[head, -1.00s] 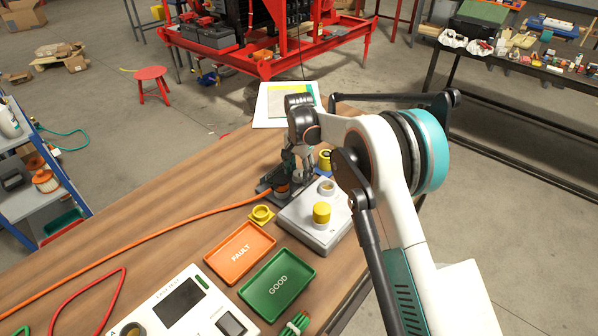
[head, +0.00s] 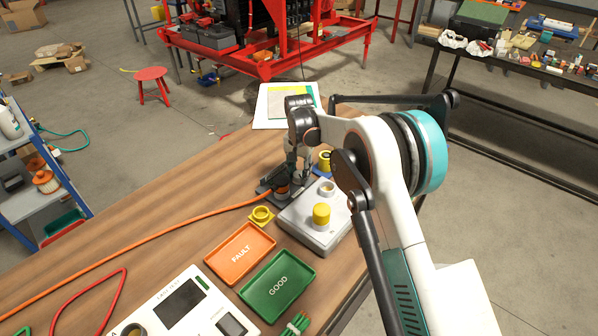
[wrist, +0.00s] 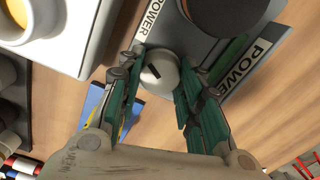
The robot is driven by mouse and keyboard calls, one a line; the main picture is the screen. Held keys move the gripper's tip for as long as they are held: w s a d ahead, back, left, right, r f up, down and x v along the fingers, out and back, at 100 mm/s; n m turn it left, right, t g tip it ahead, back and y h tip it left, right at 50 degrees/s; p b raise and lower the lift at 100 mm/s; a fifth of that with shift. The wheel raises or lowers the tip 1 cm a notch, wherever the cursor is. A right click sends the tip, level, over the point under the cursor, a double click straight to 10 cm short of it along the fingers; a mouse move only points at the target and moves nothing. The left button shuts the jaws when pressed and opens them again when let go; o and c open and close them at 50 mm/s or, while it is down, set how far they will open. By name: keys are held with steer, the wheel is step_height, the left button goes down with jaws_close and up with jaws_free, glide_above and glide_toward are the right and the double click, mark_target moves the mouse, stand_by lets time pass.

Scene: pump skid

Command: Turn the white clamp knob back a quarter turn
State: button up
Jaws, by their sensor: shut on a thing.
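The white clamp knob (wrist: 158,72) shows in the wrist view as a round pale cap with a dark slot across its top. It sits at the edge of a dark grey base marked POWER (wrist: 212,50). My gripper (wrist: 158,80) has its two green-padded fingers on either side of the knob and is shut on it. In the head view my gripper (head: 293,172) points down at the dark clamp base (head: 268,184), where the orange cable ends. The knob is hidden there behind the fingers.
A grey box (head: 304,232) with a yellow cap (head: 321,214) stands close beside my gripper. A yellow ring piece (head: 261,215), an orange FAULT tray (head: 240,254) and a green GOOD tray (head: 278,285) lie nearer. The orange cable (head: 150,232) crosses the wooden table.

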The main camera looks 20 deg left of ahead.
mark_target(299, 174)
steer(key=n, duration=0.7)
steer(key=shift+p, duration=0.35)
steer(key=n, duration=0.4)
steer(key=shift+n, duration=1.9)
steer(key=o, duration=1.1)
steer(key=shift+c, duration=0.2)
step_height(299, 174, up, 12)
